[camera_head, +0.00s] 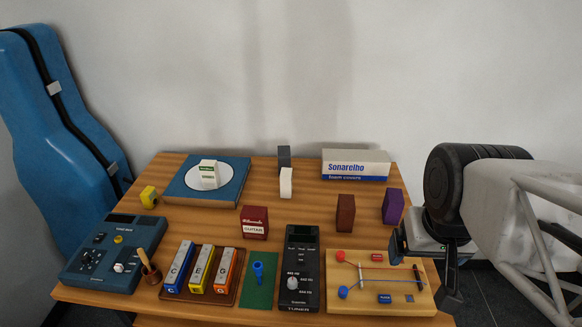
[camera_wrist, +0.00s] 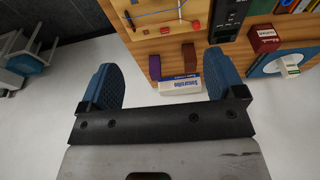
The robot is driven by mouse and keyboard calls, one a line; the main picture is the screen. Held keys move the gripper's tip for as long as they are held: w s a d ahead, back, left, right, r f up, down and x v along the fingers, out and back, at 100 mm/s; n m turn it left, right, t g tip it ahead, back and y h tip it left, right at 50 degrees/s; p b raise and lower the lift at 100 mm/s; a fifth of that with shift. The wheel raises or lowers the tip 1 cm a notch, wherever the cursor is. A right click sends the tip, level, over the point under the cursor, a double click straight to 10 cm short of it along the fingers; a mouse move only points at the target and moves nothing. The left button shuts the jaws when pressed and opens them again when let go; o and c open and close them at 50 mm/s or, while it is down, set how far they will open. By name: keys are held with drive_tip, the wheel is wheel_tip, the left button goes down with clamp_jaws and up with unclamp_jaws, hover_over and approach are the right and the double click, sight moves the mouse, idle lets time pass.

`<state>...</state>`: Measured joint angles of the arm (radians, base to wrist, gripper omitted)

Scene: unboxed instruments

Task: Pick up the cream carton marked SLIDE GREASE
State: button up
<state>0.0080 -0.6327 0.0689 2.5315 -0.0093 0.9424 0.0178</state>
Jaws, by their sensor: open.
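A small cream carton (camera_head: 286,183) stands upright near the back middle of the table in the head view, in front of a dark grey box; no lettering is legible on it. Another pale carton with a green band (camera_head: 208,174) stands on the white disc of a blue turntable; it also shows in the wrist view (camera_wrist: 289,70), its print too small to read. I cannot tell which carton says SLIDE GREASE. My gripper (camera_head: 400,246) is at the table's right side, away from both. In the wrist view my gripper (camera_wrist: 162,65) has its blue fingers wide apart, with nothing between them held.
A white-blue Sonarelho box (camera_head: 355,165), a brown box (camera_head: 345,213), a purple box (camera_head: 392,206) and a dark grey box (camera_head: 284,158) stand around. A red carton (camera_head: 255,222) is mid-table. Instruments, a black tuner (camera_head: 301,262) and a wooden string board (camera_head: 345,295) fill the front.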

drive_tip(key=w+a+f+m+g+y, duration=0.2)
drive_tip(key=w+a+m+y, duration=0.3)
drive_tip(key=w, duration=0.8)
drive_tip(key=w+a+f+m+g+y, duration=0.1)
drive_tip(key=w+a+f+m+y, duration=0.15)
drive_tip(key=w+a, duration=0.75)
drive_tip(key=w+a+f+m+y, duration=0.1)
drive_tip(key=w+f+m+y, duration=0.4)
drive_tip(key=w, duration=1.3)
drive_tip(key=m+y, duration=0.1)
drive_tip(key=m, duration=0.5)
approach(286, 183)
drive_tip(key=w+a, duration=0.2)
drive_tip(key=shift+w+r+n+t, duration=0.2)
drive_tip(key=shift+r+n+t, duration=0.05)
drive_tip(key=shift+r+t, duration=0.1)
drive_tip(key=shift+a, duration=0.1)
drive_tip(key=shift+x, duration=1.25)
drive_tip(key=shift+f, duration=0.1)
